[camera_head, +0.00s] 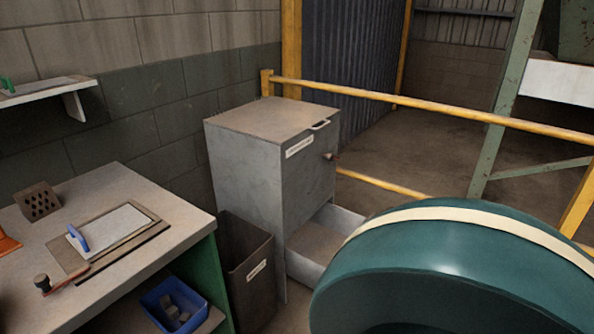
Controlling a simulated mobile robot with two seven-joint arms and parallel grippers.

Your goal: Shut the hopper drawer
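The grey metal hopper cabinet (253,174) stands against the block wall, with a flat lid and a small handle (320,125) at its top front edge. Its drawer (318,243) at the bottom of the front is pulled out towards the right. The drawer's light inner far wall and grey inside show. Its near right part is hidden behind a large teal rounded shape with a cream band. Neither of my grippers is in view.
A workbench (185,216) at left holds a perforated brick (38,201), a board and a stamp. A dark bin (246,270) stands between bench and hopper. A blue crate (172,305) is on the lower shelf. A yellow rail (430,111) runs behind. The teal shape fills the lower right.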

